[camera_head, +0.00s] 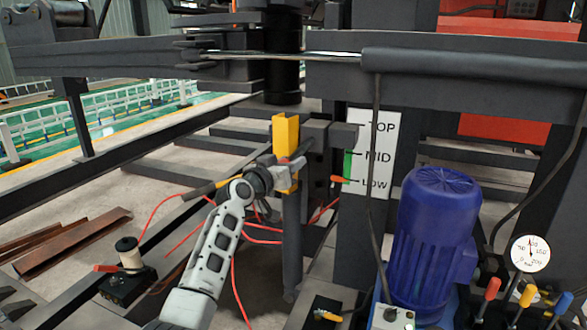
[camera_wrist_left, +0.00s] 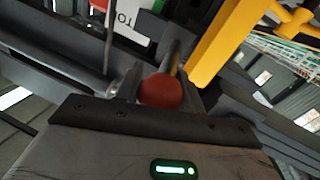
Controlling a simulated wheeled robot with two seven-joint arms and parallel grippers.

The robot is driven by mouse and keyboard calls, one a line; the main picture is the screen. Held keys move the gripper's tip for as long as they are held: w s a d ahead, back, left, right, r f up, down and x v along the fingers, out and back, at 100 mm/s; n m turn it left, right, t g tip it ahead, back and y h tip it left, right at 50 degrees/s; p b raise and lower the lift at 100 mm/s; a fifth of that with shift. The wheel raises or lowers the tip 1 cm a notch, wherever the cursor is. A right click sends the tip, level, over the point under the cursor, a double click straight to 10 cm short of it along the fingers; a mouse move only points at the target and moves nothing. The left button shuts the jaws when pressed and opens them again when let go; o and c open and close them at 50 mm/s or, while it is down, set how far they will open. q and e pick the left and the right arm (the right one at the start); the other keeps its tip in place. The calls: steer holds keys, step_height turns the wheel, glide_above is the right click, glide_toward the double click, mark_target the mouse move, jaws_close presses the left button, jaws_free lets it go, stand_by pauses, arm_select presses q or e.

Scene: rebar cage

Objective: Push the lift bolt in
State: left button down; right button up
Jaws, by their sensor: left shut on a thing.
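The lift bolt shows in the left wrist view as a round red knob (camera_wrist_left: 160,91) with a dark shaft running away behind it. My left gripper (camera_head: 285,164) is shut on the bolt, one finger on each side of the knob. In the head view the gripper is beside the yellow bracket (camera_head: 286,132) on a dark post. The bracket also shows in the left wrist view (camera_wrist_left: 222,45). The gripper largely hides the bolt in the head view, so I cannot tell how deep it sits. My right gripper is not in view.
A white plate marked TOP, MID and LOW (camera_head: 380,130) stands right of the bracket, with a red pointer (camera_head: 341,179) near LOW. A blue motor (camera_head: 437,230), a pressure gauge (camera_head: 530,253) and levers are at the right. Red cables (camera_head: 262,240) hang below the gripper. Dark beams cross above.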

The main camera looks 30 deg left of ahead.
arm_select(q)
steer(key=c, duration=1.2)
jaws_free()
steer(key=shift+r, duration=0.2)
steer(key=shift+c, duration=0.2)
steer(key=o, duration=0.3)
steer(key=shift+w+f, duration=0.2)
steer(key=shift+w, duration=0.05)
steer(key=shift+o, duration=0.2)
steer(key=shift+s, duration=0.1)
steer(key=s, duration=1.5)
steer(key=shift+s+a, duration=0.4)
steer(key=shift+a, duration=0.05)
steer(key=s+d+f+m+g, duration=0.1)
steer(key=s+d+f, duration=0.25)
steer(key=f, duration=0.25)
steer(key=s+d+f+g+h, duration=0.1)
steer(key=s+d+f+g, duration=0.1)
steer(key=d+f, duration=0.35)
steer(key=s+d+f+m+g, duration=0.1)
steer(key=s+d+f, duration=0.25)
steer(key=f, duration=0.35)
steer(key=s+d+f+m+g+h, duration=0.1)
steer(key=s+d+f+g, duration=0.2)
steer(key=s+d+f, duration=0.4)
steer(key=s+d, duration=0.4)
steer(key=s, duration=0.1)
steer(key=shift+s+d+f+m+h+p, duration=0.25)
steer(key=shift+s+f+m+h+p, duration=0.05)
steer(key=shift+s+f+m+p, duration=0.1)
